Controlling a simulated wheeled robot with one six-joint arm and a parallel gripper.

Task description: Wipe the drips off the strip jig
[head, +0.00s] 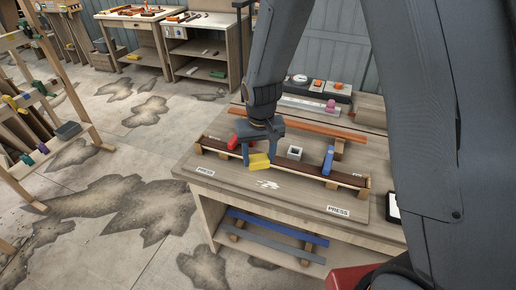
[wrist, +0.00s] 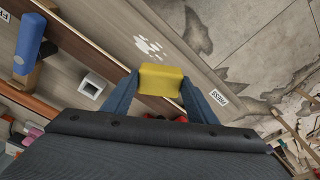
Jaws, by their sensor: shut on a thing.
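My gripper (head: 259,157) is shut on a yellow sponge (head: 260,163), with one finger on each side of it. The sponge also shows in the wrist view (wrist: 161,80) between the fingertips (wrist: 160,76). White drips (head: 267,184) lie in a patch on the jig's wooden board (head: 300,200), just in front of the sponge in the head view. They also show in the wrist view (wrist: 152,45). The sponge is apart from the drips in both views; its height above the board is hard to tell. A long dark strip (head: 312,172) runs along the jig behind the drips.
An orange bar (head: 300,124) lies behind.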

